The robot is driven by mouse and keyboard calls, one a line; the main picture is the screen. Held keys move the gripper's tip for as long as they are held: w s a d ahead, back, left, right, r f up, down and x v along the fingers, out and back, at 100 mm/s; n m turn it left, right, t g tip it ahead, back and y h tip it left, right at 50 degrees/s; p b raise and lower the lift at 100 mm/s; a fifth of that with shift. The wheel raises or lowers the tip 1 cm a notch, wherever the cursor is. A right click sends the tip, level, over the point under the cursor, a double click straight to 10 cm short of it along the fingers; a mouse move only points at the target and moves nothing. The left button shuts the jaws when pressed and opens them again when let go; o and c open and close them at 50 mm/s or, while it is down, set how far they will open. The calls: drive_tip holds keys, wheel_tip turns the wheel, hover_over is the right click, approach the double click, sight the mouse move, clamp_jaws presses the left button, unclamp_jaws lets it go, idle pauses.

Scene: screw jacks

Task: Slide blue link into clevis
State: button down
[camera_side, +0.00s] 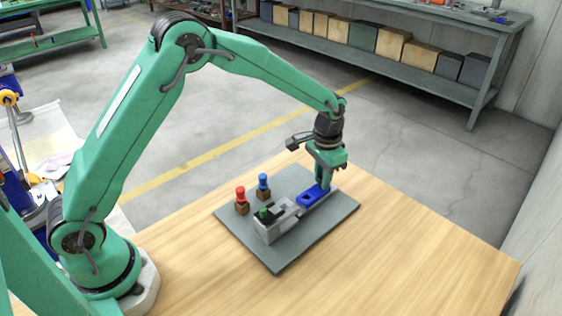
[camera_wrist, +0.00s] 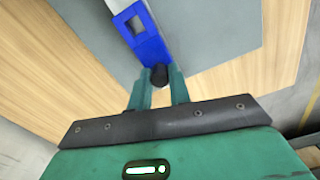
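The blue link (camera_side: 311,197) is a flat bar with a square hole, lying in line with a light grey clevis block (camera_side: 270,230) on the grey plate. In the wrist view the link (camera_wrist: 146,42) runs up from my fingertips, and a pale part shows at its far end. A short black knob (camera_wrist: 159,75) stands at the link's near end. My gripper (camera_wrist: 160,74) has its fingers on either side of this knob and looks closed on it. In the side view my gripper (camera_side: 325,182) points down at the link's far right end. Whether the link's tip is inside the clevis cannot be told.
A red pin (camera_side: 241,192) and a blue pin (camera_side: 263,181) stand in brown blocks behind the clevis. A green-topped part (camera_side: 263,213) sits on the clevis's left end. The grey plate (camera_side: 281,262) lies on a wooden table (camera_side: 400,250), clear to the right.

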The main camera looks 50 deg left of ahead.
drive_tip(key=shift+s, duration=4.05)
drive_tip(key=c, duration=1.3)
unclamp_jaws()
drive_tip(key=shift+r, duration=0.1)
wheel_tip(320, 180, up, 8)
